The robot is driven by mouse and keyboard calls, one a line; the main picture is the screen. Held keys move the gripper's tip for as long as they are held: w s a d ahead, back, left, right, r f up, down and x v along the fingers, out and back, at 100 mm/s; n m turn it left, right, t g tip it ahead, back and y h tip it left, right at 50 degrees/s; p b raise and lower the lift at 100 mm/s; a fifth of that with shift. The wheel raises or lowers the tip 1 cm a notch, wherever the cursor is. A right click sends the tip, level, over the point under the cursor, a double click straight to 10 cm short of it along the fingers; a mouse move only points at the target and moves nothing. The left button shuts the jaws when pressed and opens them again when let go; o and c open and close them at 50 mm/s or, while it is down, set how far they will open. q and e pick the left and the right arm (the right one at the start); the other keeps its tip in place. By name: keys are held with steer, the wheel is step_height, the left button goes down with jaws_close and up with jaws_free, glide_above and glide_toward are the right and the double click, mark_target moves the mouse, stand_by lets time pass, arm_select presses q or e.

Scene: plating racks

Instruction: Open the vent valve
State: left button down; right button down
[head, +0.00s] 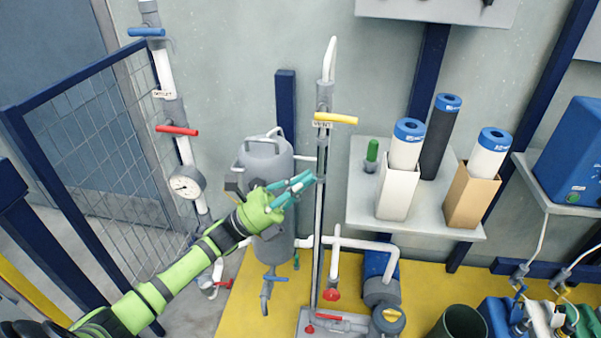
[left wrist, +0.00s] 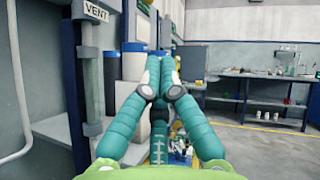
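The vent valve has a yellow lever handle (head: 337,118) on the upright pipe at centre, above a tag (head: 322,125) reading VENT. The handle lies sideways, across the pipe, pointing right. The VENT tag also shows at upper left in the left wrist view (left wrist: 96,11); the yellow handle is not visible there. My left gripper (head: 312,178) has teal fingers and sits below the handle, beside the vent pipe and apart from the handle. In the left wrist view its fingers (left wrist: 161,62) come together at the tips, with nothing seen between them. My right gripper is out of view.
A red lever (head: 177,130) and a gauge (head: 187,182) sit on the left pipe. A grey tank (head: 263,160) stands behind my left gripper. A shelf (head: 430,222) with filter cartridges is right of the vent pipe. The wall around the yellow handle is clear.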

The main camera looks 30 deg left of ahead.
mark_target(336, 119)
arm_select(q)
steer(key=w+d+r+p, duration=0.4)
steer(key=w+r, duration=0.1)
steer(key=r, duration=0.2)
steer(key=shift+r, duration=0.3)
steer(key=shift+s+d, duration=0.1)
